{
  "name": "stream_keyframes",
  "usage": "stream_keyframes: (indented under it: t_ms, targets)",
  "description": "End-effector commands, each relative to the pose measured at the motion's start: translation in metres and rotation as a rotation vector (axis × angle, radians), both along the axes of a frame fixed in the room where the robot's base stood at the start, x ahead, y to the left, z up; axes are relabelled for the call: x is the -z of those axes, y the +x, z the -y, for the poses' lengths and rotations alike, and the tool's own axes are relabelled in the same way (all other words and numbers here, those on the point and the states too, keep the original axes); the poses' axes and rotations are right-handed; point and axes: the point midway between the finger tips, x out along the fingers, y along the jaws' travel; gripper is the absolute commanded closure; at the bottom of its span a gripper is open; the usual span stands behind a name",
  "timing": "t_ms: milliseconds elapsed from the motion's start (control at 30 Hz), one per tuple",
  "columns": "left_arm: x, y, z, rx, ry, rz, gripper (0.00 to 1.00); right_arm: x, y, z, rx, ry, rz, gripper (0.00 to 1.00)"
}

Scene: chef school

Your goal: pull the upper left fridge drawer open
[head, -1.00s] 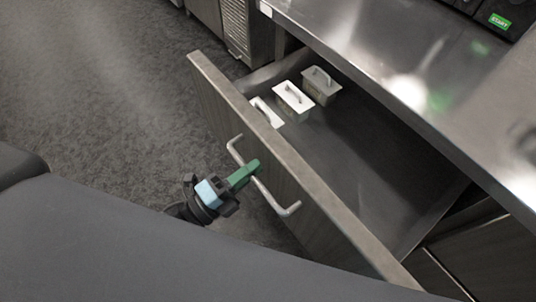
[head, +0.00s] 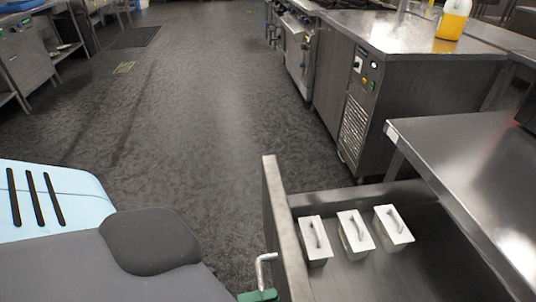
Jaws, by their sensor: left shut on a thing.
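The fridge drawer (head: 289,240) stands pulled out from under the steel counter, its inside open to view. Its bar handle (head: 262,268) is on the outer face of the front panel, and only its far end shows. My left gripper (head: 258,296) is at the bottom edge of the picture. Only its green finger part shows, shut on the handle; the rest is cut off. My right gripper is not in view.
Several things bear on moving: three white-lidded containers (head: 354,231) stand in the drawer. The steel counter (head: 470,165) overhangs its right side. A cooking unit (head: 355,110) stands beyond. The floor (head: 190,120) left of the drawer is clear.

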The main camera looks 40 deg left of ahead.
Motion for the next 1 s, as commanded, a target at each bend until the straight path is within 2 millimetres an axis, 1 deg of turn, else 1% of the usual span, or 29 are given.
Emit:
stream_keyframes:
  t_ms: [133,167,200,300,567,667,767,1000]
  targets:
    - [0.000,0.000,-0.001,-0.002,0.000,-0.001,1.00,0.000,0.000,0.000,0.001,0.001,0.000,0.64]
    - [0.000,0.000,-0.001,-0.002,0.000,-0.001,0.84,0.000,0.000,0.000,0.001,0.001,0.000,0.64]
    - [0.000,0.001,-0.001,-0.002,0.000,-0.001,0.79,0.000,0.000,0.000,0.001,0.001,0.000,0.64]
    - [0.000,0.000,0.000,-0.002,0.000,-0.001,0.68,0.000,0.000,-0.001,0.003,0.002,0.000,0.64]
    - [0.000,0.000,0.000,-0.001,0.000,0.000,0.68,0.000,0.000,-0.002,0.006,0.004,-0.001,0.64]
    - [0.002,-0.004,-0.003,-0.001,-0.001,-0.003,0.68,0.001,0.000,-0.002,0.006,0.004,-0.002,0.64]
    - [0.005,-0.014,-0.010,-0.002,0.000,-0.005,0.68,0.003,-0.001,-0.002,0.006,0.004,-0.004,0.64]
    - [0.012,-0.045,-0.032,-0.002,0.001,-0.004,0.68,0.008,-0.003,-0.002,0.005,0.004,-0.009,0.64]
